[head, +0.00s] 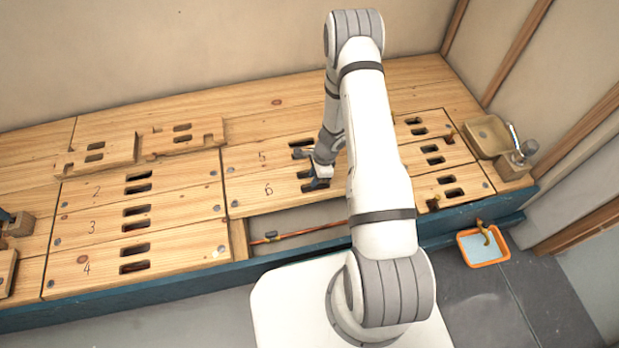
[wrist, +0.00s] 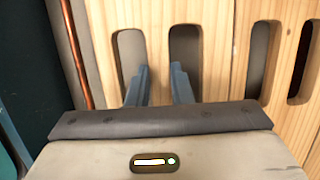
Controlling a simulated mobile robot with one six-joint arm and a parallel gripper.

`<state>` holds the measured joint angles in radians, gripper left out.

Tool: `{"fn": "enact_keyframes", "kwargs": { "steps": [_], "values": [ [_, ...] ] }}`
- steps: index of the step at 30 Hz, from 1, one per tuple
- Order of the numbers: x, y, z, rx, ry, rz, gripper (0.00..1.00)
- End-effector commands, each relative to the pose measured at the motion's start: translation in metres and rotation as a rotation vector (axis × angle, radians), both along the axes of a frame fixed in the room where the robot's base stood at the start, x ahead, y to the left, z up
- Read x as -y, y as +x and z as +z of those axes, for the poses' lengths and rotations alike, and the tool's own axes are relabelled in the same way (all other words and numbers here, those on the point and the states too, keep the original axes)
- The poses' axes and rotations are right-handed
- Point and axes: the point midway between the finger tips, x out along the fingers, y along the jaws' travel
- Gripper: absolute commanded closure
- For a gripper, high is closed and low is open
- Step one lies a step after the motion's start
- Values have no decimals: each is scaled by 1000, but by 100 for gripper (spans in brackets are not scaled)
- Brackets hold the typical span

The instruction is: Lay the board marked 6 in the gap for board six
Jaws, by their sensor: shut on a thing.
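The board marked 6 (head: 268,190) lies beside the board marked 5 (head: 262,156), in front of it, roughly parallel. My gripper (head: 318,181) is over its two slots. In the wrist view, the fingers of my gripper (wrist: 160,85) reach into the two slots, one in each, and are shut on the strip of wood between them on board 6 (wrist: 157,50). An open gap (head: 290,220) runs along the front side of board 6. Whether board 6 rests flush or slightly raised I cannot tell. My arm hides its right end.
A copper pipe (head: 300,232) runs in the open gap; it also shows in the wrist view (wrist: 75,50). Boards 2, 3 and 4 (head: 150,262) lie at the left. Two loose notched boards (head: 182,138) lie behind. An orange tray (head: 483,246) stands on the floor at right.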

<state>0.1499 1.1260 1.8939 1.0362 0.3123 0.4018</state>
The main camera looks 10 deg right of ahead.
Motion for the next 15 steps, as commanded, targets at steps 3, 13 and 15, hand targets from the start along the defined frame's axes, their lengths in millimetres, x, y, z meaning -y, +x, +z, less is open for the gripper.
{"fn": "enact_keyframes", "kwargs": {
  "steps": [3, 13, 15],
  "values": [
    [0, 0, 0, 1, 0, 0, 100],
    [0, 0, -3, 1, 0, 0, 73],
    [0, 0, -3, 1, 0, 0, 67]
  ]
}}
